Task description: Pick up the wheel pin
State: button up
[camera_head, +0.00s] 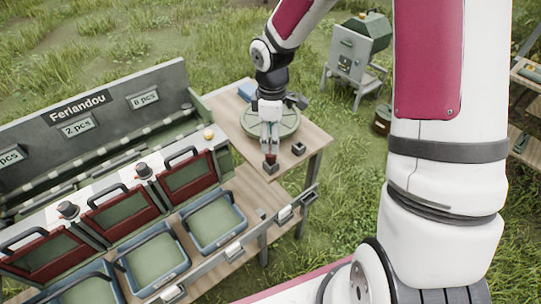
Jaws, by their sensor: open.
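My gripper (270,147) points down over the right part of the wooden table, in front of a round green disc (286,126). Its fingers are open. Just below the fingertips stands a small dark block (271,168) with a reddish piece (270,158) on top, which may be the wheel pin. The fingertips are at or very close to this piece; I cannot tell whether they touch it. A second small dark green block (299,148) lies to the right, apart from my gripper.
The wooden table (307,167) has bare room at its right corner. A blue item (246,91) lies behind the disc. To the left are red-framed hatches (187,175) and blue-rimmed trays (215,222). A green-and-white box stand (352,60) stands behind on the grass.

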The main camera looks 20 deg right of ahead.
aim_at(271, 155)
jog(key=shift+a+f+p, duration=0.1)
jog(key=shift+f+p, duration=0.3)
jog(key=shift+f, duration=3.45)
grip_shut()
